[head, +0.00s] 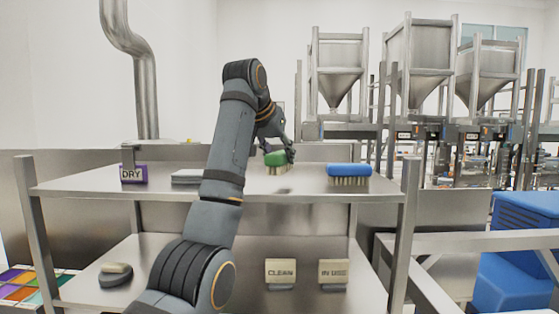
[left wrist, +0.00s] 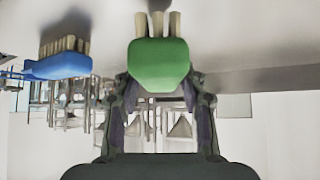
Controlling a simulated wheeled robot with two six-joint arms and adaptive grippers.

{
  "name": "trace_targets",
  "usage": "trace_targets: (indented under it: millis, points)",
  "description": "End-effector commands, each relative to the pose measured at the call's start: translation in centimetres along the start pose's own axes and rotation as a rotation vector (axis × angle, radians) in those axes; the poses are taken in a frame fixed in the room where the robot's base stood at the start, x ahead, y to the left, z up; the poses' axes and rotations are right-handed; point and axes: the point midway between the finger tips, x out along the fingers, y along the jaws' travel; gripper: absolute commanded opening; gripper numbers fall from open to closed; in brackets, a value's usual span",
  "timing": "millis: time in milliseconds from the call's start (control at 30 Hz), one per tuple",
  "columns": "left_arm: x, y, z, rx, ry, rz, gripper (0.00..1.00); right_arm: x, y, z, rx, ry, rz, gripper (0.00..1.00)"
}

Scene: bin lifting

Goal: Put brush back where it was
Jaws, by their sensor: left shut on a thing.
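A green brush (head: 276,158) with pale bristles pointing down is in my left gripper (head: 288,152), over the upper metal shelf (head: 300,190). A dark shadow lies on the shelf below and in front of it, and the brush looks a little above the surface. In the left wrist view, which is upside down, the green brush (left wrist: 160,65) sits between the two fingers (left wrist: 161,90). A blue brush (head: 349,171) stands bristles down at the right of the upper shelf; it also shows in the left wrist view (left wrist: 58,66). My right gripper is out of view.
A purple DRY sign (head: 133,174) and a flat grey item (head: 187,177) are at the left of the upper shelf. The lower shelf holds a CLEAN sign (head: 281,271), an IN USE sign (head: 333,271) and a dark item with a beige top (head: 115,274).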

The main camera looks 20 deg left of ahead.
Motion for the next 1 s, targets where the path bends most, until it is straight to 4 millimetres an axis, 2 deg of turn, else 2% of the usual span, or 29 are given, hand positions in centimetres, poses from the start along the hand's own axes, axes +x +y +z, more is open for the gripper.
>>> trace_targets:
  millis: [33, 133, 400, 567, 600, 767, 1000]
  points:
    - [0.5, 0.0, 0.4, 0.000, -0.001, 0.000, 0.03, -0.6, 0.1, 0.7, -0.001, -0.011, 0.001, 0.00]
    - [1.2, 0.0, 1.2, 0.000, 0.000, 0.000, 0.03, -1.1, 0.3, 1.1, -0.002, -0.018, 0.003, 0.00]
    - [1.6, 0.0, 1.7, 0.000, 0.001, 0.000, 0.03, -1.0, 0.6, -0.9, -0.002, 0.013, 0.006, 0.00]
    - [2.0, 0.0, 2.1, 0.000, 0.001, 0.000, 0.03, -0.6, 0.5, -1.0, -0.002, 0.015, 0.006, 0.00]
    - [1.9, 0.0, 2.0, 0.000, 0.000, 0.000, 0.44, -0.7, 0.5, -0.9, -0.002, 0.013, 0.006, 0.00]
    - [1.9, 0.0, 2.0, 0.000, 0.000, 0.000, 0.64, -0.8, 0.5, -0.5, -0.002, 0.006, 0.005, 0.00]
    - [1.9, 0.0, 2.0, 0.000, 0.000, 0.000, 0.64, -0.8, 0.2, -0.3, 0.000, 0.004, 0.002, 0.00]
